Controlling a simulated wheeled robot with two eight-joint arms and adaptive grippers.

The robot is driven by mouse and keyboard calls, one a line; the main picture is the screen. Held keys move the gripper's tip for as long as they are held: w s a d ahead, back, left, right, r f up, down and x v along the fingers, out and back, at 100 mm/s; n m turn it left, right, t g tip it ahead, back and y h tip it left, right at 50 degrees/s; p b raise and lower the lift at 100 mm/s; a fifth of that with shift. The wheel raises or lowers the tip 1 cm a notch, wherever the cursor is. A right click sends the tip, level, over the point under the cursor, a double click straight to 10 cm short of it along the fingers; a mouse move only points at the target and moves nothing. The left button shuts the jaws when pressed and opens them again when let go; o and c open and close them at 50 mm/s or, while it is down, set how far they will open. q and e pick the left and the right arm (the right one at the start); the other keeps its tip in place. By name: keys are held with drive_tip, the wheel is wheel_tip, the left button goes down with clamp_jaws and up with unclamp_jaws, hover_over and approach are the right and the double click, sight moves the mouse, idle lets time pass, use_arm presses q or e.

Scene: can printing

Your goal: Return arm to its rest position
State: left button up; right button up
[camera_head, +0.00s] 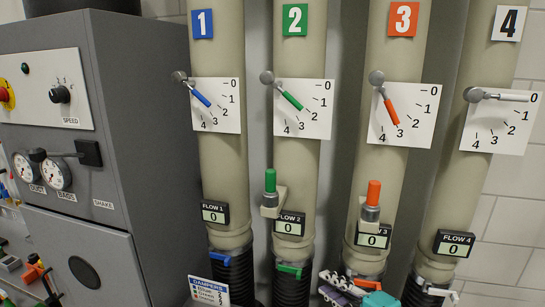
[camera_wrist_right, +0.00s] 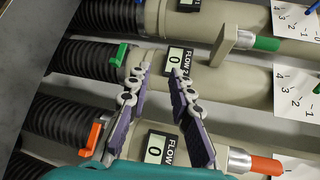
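My right gripper (camera_head: 328,284) shows at the bottom of the head view, below and left of the FLOW 3 display, with purple-grey fingers and a teal body. In the right wrist view the same gripper (camera_wrist_right: 160,76) has its two fingers spread apart with nothing between them. The fingers overlap the view of the pipes near the FLOW 2 display (camera_wrist_right: 179,62); I cannot tell whether they touch anything. My left gripper is not in view.
Four beige pipes with numbered dials stand ahead. A green handle (camera_head: 270,181) is on pipe 2 and an orange handle (camera_head: 373,193) on pipe 3, both upright. A grey control cabinet (camera_head: 125,110) stands left. A DAMPERS sign (camera_head: 208,291) is at the bottom.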

drive_tip(key=s+a+f+n+g+h+b, duration=0.1)
drive_tip(key=s+f+n+g+h+b, duration=0.2)
drive_tip(key=f, duration=0.8)
drive_tip(key=s+f+n+g+b, duration=0.1)
drive_tip(key=s+f+n+b, duration=0.4)
drive_tip(key=f, duration=0.6)
drive_tip(key=s+d+f+n+g+h+b, duration=0.1)
drive_tip(key=s+d+f+n+h+b, duration=0.1)
drive_tip(key=f, duration=0.4)
drive_tip(key=s+d+f+n+g+h+b, duration=0.1)
drive_tip(key=s+d+f+n+h+b, duration=0.1)
drive_tip(key=f+b, duration=0.4)
drive_tip(key=shift+d+f+n+h+b, duration=0.35)
drive_tip(key=shift+d+f+n+h, duration=0.35)
drive_tip(key=shift+d, duration=0.25)
drive_tip(key=shift+a+f, duration=0.1)
drive_tip(key=shift+f, duration=0.05)
